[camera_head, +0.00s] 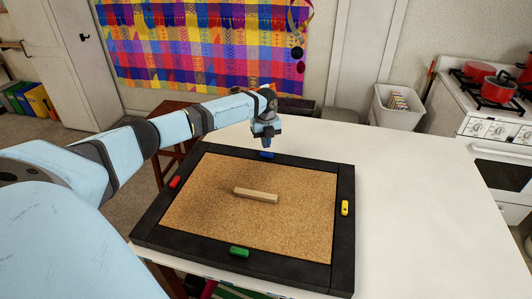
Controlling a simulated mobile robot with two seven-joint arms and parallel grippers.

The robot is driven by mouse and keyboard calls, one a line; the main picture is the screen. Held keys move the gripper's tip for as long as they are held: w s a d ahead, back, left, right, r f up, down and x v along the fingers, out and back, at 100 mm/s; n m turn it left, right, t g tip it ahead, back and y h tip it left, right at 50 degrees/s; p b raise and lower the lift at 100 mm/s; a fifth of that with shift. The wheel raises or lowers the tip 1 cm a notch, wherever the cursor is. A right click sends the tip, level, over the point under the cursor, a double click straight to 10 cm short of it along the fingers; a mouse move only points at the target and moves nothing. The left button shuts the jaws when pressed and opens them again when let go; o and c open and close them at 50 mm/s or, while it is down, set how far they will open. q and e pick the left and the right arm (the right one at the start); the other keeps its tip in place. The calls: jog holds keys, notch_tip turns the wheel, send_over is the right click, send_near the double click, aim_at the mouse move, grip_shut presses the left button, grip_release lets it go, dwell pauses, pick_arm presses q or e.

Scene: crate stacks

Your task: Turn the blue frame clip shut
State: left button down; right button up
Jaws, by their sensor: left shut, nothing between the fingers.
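The blue frame clip (266,155) sits on the far side of a dark frame (342,237) around a brown cork board (210,205). My left gripper (266,144) points down just above the blue clip, shut with nothing between its fingers. Whether its fingertips touch the clip I cannot tell. The clip's far part is partly hidden by the fingers, and its exact turn is too small to make out. My right gripper is not in view.
A wooden block (256,195) lies on the cork. A red clip (175,182), a yellow clip (345,208) and a green clip (239,252) sit on the frame's other sides. The white table (425,225) is clear to the right.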

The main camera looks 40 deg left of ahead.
pick_arm(q)
jog(key=shift+f, duration=0.4)
jog(key=shift+s, duration=0.1)
dwell(0.4)
